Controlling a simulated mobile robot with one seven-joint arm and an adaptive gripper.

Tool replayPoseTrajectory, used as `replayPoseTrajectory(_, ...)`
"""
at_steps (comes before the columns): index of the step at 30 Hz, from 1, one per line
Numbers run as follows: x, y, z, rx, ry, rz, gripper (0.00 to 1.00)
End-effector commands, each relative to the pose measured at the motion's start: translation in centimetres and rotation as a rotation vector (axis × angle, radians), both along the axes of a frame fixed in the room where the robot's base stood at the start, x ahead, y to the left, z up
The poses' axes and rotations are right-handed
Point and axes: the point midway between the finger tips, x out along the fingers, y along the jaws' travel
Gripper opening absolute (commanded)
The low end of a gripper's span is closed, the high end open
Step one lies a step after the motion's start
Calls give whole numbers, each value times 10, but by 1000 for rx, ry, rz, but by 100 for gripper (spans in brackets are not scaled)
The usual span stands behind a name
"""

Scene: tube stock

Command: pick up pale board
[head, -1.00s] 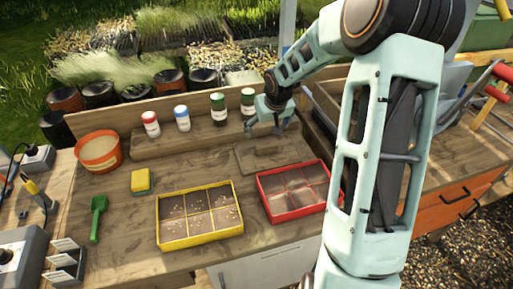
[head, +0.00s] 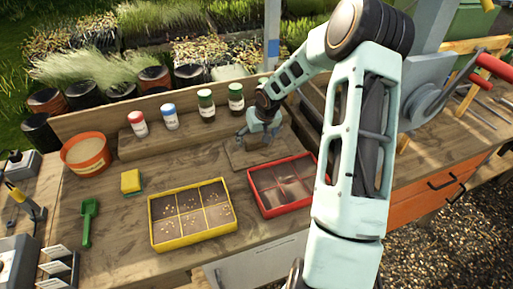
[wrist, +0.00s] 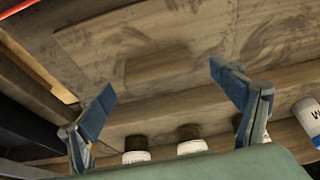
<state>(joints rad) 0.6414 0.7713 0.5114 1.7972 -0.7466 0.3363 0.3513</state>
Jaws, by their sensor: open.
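The pale board (head: 236,157) is a flat, light wooden rectangle lying on the bench behind the red tray. In the wrist view the board (wrist: 100,45) fills the upper middle, with a small brown block-like part (wrist: 158,66) at its centre. My gripper (head: 258,141) is just above the board in the head view and hides part of it. In the wrist view my gripper (wrist: 163,90) is open and empty, its blue-grey fingers wide apart on either side of the block-like part. I cannot tell the exact height above it.
Several capped jars (head: 206,105) stand on a raised shelf behind the board. A red tray (head: 282,212) is in front, with a yellow tray (head: 193,245) to its left. A yellow sponge (head: 131,181), a green scoop (head: 88,222) and an orange pot (head: 86,156) are further left.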

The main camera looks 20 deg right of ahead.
Motion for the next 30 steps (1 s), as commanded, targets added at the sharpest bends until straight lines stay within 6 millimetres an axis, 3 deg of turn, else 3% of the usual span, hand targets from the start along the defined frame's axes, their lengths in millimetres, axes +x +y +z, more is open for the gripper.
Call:
replayPoseTrajectory(7,11,-2,-28,1,1,1,86)
replayPoseTrajectory(17,14,-3,-33,0,0,1,86)
replayPoseTrajectory(30,14,-2,-32,0,-1,1,41)
